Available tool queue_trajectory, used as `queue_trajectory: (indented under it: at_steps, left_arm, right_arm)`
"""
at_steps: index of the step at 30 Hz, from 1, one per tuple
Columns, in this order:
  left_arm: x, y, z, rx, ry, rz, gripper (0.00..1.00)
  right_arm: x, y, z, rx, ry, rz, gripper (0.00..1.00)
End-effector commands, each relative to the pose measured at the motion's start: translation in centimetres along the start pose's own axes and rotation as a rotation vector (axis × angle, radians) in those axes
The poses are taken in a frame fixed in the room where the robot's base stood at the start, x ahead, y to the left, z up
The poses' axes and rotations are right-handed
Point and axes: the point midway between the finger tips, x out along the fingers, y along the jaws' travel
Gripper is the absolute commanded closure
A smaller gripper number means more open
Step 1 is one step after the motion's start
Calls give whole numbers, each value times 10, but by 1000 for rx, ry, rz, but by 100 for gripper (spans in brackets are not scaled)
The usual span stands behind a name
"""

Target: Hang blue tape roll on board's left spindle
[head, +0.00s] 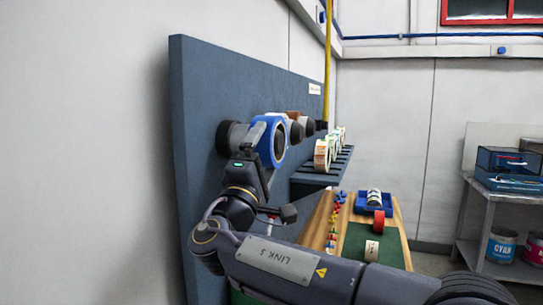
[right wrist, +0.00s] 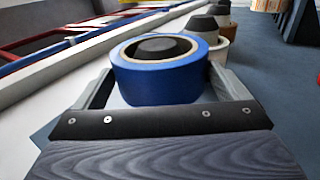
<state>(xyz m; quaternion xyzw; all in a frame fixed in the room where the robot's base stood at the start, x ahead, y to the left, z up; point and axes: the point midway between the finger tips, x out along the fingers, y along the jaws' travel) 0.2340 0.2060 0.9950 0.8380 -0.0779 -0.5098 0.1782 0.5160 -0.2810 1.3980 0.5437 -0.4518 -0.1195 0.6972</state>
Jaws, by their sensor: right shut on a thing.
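The blue tape roll (head: 280,153) is at the board's near end in the head view, its cardboard core facing right. My right gripper (head: 270,140) is shut on it. In the right wrist view the roll (right wrist: 158,82) sits between my two fingers. The dark rounded end of a spindle (right wrist: 163,48) shows inside the roll's core, so the roll appears to be around it. A dark round part (head: 233,137) shows between roll and board (head: 200,110) in the head view. How far the roll is on is unclear. My left gripper is not in view.
Farther spindles hold other rolls, including a white one (right wrist: 214,52). A shelf (head: 322,178) with several pale rolls stands beyond. A rack (head: 480,205) stands at far right.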

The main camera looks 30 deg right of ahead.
Motion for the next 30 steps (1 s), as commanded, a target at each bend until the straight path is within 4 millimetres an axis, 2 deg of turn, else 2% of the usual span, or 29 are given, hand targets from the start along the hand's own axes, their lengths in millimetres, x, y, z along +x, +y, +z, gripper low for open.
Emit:
queue_trajectory:
  at_steps: [18,30]
  left_arm:
    - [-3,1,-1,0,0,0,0]
    - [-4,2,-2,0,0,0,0]
  right_arm:
    - [0,1,-37,1,-1,1,35]
    - [0,1,-47,1,-1,1,35]
